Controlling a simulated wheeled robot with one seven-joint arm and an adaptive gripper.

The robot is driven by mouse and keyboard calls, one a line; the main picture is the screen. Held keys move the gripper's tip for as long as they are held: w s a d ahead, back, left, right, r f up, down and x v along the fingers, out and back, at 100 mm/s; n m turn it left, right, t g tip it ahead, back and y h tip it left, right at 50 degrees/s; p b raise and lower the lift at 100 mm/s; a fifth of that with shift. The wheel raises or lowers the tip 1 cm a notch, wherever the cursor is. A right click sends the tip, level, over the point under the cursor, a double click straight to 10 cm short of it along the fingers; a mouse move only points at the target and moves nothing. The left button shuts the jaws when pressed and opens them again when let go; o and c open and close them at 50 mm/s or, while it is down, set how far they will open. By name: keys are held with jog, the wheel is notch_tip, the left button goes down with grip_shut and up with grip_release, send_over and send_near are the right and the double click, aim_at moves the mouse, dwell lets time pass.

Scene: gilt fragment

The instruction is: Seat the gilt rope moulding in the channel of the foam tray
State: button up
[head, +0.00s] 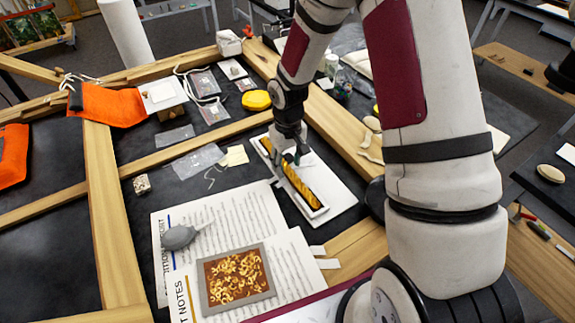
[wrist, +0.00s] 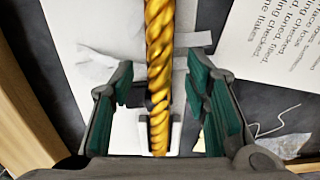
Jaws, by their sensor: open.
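The gilt rope moulding (head: 302,188) is a long, twisted gold strip lying lengthwise along the white foam tray (head: 340,198). In the wrist view the moulding (wrist: 159,50) runs upright through the middle of the picture, with short white channel walls (wrist: 176,134) on either side of its lower end. My gripper (head: 291,157) is over the far part of the moulding. In the wrist view its green-padded fingers (wrist: 158,92) stand open on both sides of the moulding, with gaps between. I cannot tell how deep the moulding sits in the channel.
Printed sheets (head: 222,215) with a grey bulb blower (head: 178,237) and a framed panel of gilt flakes (head: 236,278) lie to the left and front. A yellow round lid (head: 256,100) and small clear bags (head: 196,162) lie behind. Wooden bars (head: 104,215) border the dark surface.

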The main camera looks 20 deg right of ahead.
notch_tip(320, 180, up, 11)
notch_tip(320, 180, up, 16)
jog(key=m+t+h, duration=0.1)
jog(key=t, duration=0.2)
send_over(288, 167)
jog(key=s, duration=1)
jog(key=s+r+m+t+y, duration=0.1)
jog(key=s+r, duration=0.5)
jog(key=s, duration=0.6)
jog(key=shift+s+t+b, duration=0.35)
jog(key=shift+t, duration=0.25)
